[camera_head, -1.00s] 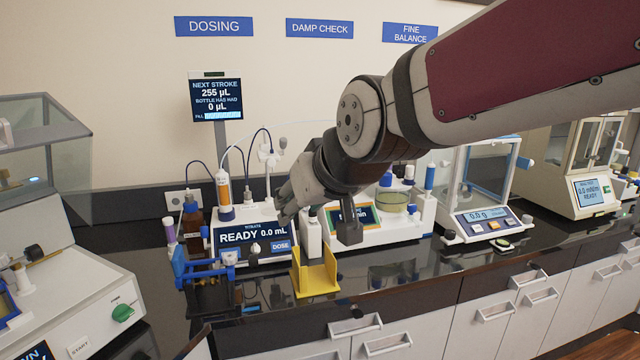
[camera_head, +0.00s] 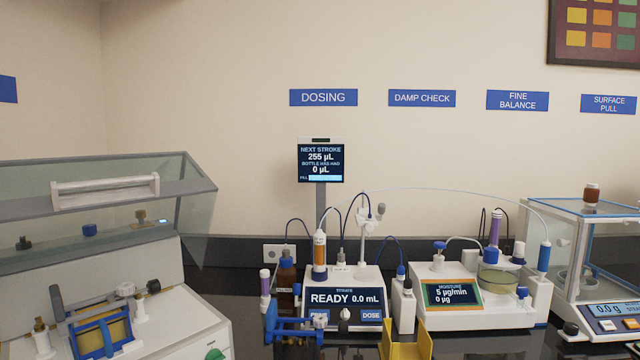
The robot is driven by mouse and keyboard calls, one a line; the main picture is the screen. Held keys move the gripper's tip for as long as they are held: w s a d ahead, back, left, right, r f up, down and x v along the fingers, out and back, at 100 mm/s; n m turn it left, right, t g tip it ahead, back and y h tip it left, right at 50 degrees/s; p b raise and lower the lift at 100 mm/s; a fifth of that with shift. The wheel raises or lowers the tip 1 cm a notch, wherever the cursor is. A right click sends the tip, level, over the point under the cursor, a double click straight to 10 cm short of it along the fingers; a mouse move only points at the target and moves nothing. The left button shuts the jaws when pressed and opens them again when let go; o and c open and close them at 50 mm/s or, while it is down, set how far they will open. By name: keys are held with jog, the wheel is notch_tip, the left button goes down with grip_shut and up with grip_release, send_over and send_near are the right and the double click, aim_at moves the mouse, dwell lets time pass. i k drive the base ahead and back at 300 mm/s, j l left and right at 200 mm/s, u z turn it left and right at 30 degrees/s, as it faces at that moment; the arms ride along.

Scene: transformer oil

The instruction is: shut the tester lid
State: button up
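The tester (camera_head: 190,310) is the white instrument at the left, partly cut off by the frame edge. Its clear lid (camera_head: 190,225), with a grey top edge and a white bar handle (camera_head: 105,190), stands raised at the back of the tester. A blue-framed cell (camera_head: 100,333) with yellow contents sits in the uncovered part, between brass-coloured fittings. My gripper is not in view, so its state does not show.
Right of the tester stand a blue clamp frame (camera_head: 300,330), a brown bottle (camera_head: 287,280), the dosing unit (camera_head: 345,298), a yellow holder (camera_head: 405,340), the moisture unit (camera_head: 480,300) and a glass balance (camera_head: 600,245). A dosing screen (camera_head: 321,163) rises behind.

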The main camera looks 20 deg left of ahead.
aim_at(12, 210)
jog(key=u, duration=1.65)
jog(key=i+l, duration=0.1)
jog(key=i, duration=0.15)
